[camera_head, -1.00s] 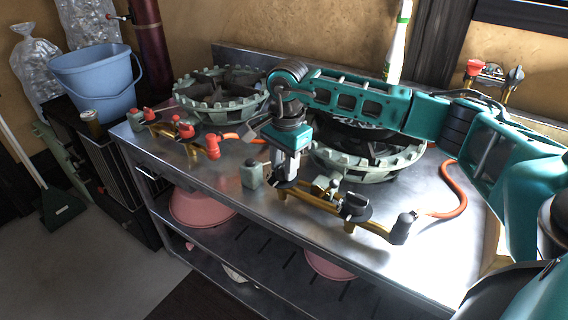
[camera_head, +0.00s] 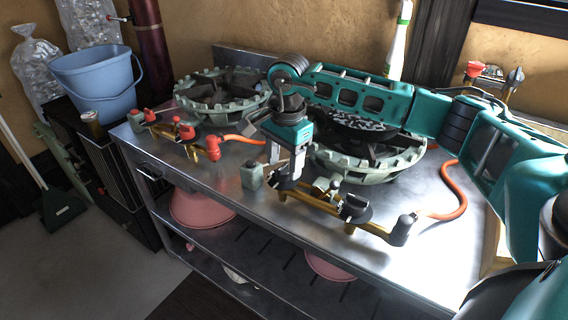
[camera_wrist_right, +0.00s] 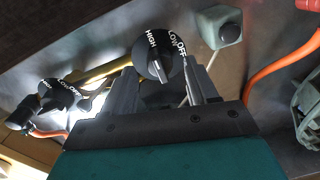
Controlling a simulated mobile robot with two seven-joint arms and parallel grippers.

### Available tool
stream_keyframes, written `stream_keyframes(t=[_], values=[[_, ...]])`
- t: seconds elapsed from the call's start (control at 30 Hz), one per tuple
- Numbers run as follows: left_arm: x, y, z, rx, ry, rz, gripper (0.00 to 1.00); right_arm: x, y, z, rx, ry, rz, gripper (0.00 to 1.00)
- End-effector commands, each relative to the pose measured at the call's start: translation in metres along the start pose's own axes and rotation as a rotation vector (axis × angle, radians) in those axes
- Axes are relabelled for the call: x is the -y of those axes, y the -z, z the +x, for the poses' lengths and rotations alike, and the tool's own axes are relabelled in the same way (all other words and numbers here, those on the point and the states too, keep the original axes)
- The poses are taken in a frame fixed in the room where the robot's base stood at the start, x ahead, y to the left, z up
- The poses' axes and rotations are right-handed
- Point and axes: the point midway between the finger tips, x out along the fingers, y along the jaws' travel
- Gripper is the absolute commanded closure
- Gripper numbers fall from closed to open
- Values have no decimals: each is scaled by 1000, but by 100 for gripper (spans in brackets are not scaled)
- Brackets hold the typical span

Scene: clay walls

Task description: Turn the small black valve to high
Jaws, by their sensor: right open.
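A black valve knob (camera_wrist_right: 158,55) marked HIGH, LOW and OFF is in front of my right gripper (camera_wrist_right: 160,88) in the right wrist view, between the two finger directions. A white line on its face points down toward the gripper. In the head view this knob (camera_head: 281,184) sits on the left part of the front brass pipe, partly hidden by my right gripper (camera_head: 296,165). My right gripper is open and holds nothing; contact with the knob cannot be told. A second black knob (camera_head: 355,207) is farther right on the pipe, also in the wrist view (camera_wrist_right: 58,93). My left gripper is out of view.
A steel table (camera_head: 225,178) carries two green round burners, the left one (camera_head: 222,98) and the right one (camera_head: 385,165) partly under my arm. Red valves (camera_head: 183,130) stand at left. An orange hose (camera_head: 455,190) curves at right. A blue bucket (camera_head: 95,85) stands beyond.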

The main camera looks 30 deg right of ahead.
Motion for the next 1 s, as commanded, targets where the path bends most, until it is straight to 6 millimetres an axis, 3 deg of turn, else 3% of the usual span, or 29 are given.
stream_keyframes(t=[0.3,0.5,0.7,1.0], values=[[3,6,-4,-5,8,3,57,1,0,-72,-1,5,-1,42],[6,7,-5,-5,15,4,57,1,0,-104,0,4,-1,42],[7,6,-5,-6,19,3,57,0,0,-115,-1,2,-1,42],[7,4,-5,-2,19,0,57,0,0,-115,0,2,-1,42]])
